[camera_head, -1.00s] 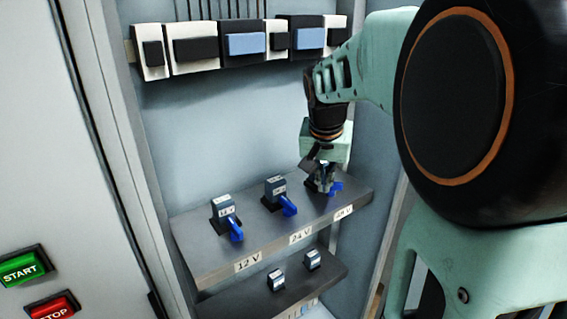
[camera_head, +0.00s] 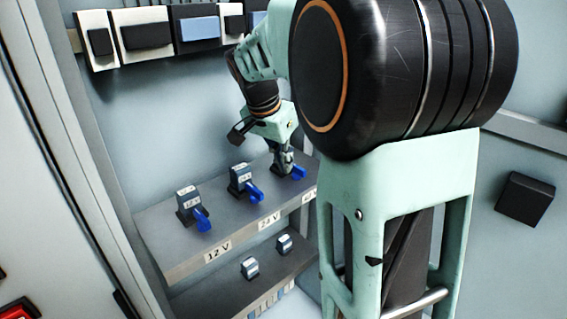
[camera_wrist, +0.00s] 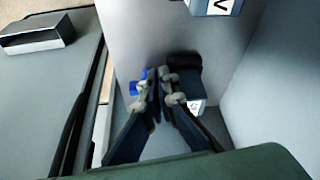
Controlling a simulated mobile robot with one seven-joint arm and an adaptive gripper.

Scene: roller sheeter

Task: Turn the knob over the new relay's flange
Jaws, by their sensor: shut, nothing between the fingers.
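My gripper (camera_head: 284,165) is shut and empty, pointing down at the rightmost relay on the upper shelf (camera_head: 165,248). In the wrist view its fingertips (camera_wrist: 158,82) meet between a blue knob (camera_wrist: 140,78) on their left and the dark relay body (camera_wrist: 190,78) on their right. That blue knob also shows in the head view (camera_head: 298,172). The fingers partly hide the relay and knob, and I cannot tell whether they touch. The 24 V relay (camera_head: 240,176) and 12 V relay (camera_head: 187,198) stand further left, each with a blue knob pointing toward the front.
A lower shelf (camera_head: 215,298) carries two small relays (camera_head: 250,268). A row of switch blocks (camera_head: 145,36) hangs on the cabinet's back wall above. The cabinet side wall is close to the right of my gripper. A red button (camera_head: 18,312) is at lower left.

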